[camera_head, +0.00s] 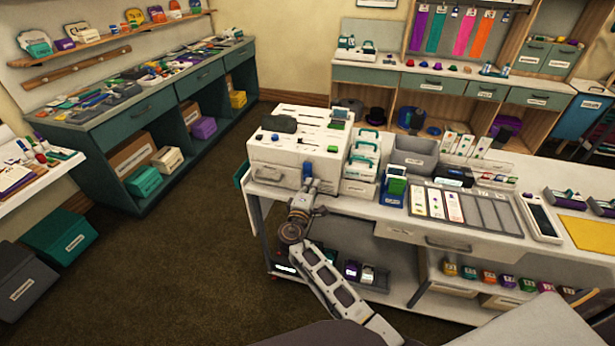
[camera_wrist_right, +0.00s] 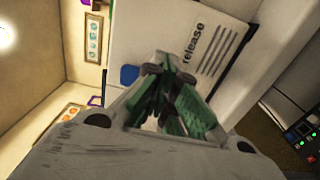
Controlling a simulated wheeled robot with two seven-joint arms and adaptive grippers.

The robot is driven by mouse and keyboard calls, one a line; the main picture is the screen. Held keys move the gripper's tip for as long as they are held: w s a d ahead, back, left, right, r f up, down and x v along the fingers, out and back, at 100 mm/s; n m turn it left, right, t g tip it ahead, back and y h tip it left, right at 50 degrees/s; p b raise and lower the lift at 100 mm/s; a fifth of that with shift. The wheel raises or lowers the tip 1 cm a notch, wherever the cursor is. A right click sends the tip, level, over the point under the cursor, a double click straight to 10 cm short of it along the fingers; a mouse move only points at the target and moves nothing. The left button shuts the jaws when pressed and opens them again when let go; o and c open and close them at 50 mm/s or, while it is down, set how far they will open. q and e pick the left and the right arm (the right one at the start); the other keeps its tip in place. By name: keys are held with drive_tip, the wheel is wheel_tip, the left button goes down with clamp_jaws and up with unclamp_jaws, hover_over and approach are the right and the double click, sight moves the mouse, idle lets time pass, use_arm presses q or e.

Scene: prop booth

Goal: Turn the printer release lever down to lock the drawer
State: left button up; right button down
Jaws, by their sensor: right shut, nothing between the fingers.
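The printer (camera_head: 295,150) is a large white box at the left end of the counter. In the right wrist view its white face shows a panel printed "release" (camera_wrist_right: 205,45) with several dark lines. My right gripper (camera_head: 307,185) is at the printer's front, low and right of its middle. It is shut and empty, with its fingertips (camera_wrist_right: 168,68) close to the release panel; I cannot tell whether they touch. A small blue piece (camera_wrist_right: 128,75) shows beside the fingertips. I cannot make out the release lever or its angle. My left gripper is not in view.
Teal-handled boxes (camera_head: 362,155) and a blue holder (camera_head: 393,190) stand close right of the printer. A tray of card strips (camera_head: 465,208) lies farther right. Shelves with small jars are below the counter. The floor (camera_head: 190,235) to the left is clear.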

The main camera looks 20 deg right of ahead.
drive_tip(key=shift+w+d+r, duration=0.2)
drive_tip(key=shift+r, duration=0.35)
drive_tip(key=f+v, duration=0.1)
drive_tip(key=v, duration=0.5)
drive_tip(key=shift+a, duration=0.3)
idle(0.7)
drive_tip(key=shift+s+d, duration=0.1)
drive_tip(key=shift+s, duration=0.05)
